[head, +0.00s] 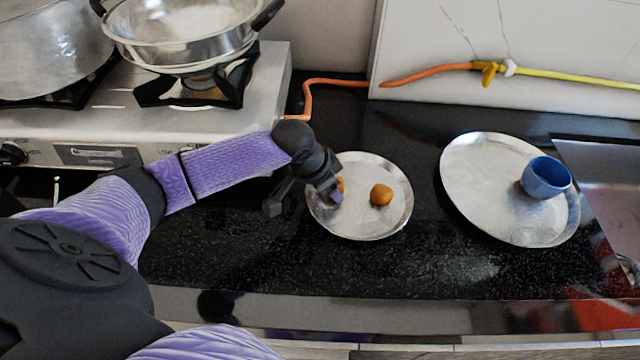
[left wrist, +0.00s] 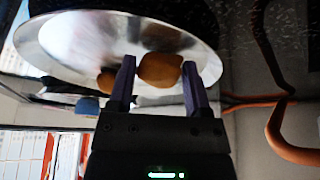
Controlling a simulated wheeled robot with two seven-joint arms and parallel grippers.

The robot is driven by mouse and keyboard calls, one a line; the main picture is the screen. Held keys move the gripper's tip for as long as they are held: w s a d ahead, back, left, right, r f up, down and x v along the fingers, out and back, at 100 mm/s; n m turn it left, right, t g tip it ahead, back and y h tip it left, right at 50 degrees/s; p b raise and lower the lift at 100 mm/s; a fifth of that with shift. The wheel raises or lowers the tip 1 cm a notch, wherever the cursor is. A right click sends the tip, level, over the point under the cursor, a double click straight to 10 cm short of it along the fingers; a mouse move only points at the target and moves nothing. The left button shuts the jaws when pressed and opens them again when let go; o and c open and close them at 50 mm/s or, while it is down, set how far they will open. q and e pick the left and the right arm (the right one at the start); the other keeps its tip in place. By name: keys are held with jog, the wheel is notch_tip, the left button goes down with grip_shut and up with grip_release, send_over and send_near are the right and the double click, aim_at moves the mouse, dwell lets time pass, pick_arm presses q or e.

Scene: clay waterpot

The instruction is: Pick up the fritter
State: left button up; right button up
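Two orange-brown fritters lie on a round metal plate (head: 365,228). One fritter (head: 381,195) is in clear view right of the plate's middle. The other fritter (head: 341,184) is mostly hidden behind my left gripper (head: 325,194) in the head view. The left gripper is low over the plate's left side. In the left wrist view its two fingers (left wrist: 158,66) stand apart on either side of the nearer fritter (left wrist: 160,70), and firm contact cannot be made out. The other fritter (left wrist: 106,82) shows outside the left finger. My right gripper is not in view.
A larger metal plate (head: 487,207) holding a blue cup (head: 546,178) is to the right, beside a sink (head: 605,190). A stove (head: 110,125) with metal pots is at the upper left. An orange hose (head: 335,82) runs along the back. Black counter in front is clear.

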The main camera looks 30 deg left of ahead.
pick_arm(q)
jog(key=c, duration=0.4)
jog(key=shift+r, duration=0.35)
jog(key=shift+c, duration=0.2)
notch_tip(320, 180, up, 8)
jog(key=p, duration=0.4)
jog(key=shift+r, duration=0.7)
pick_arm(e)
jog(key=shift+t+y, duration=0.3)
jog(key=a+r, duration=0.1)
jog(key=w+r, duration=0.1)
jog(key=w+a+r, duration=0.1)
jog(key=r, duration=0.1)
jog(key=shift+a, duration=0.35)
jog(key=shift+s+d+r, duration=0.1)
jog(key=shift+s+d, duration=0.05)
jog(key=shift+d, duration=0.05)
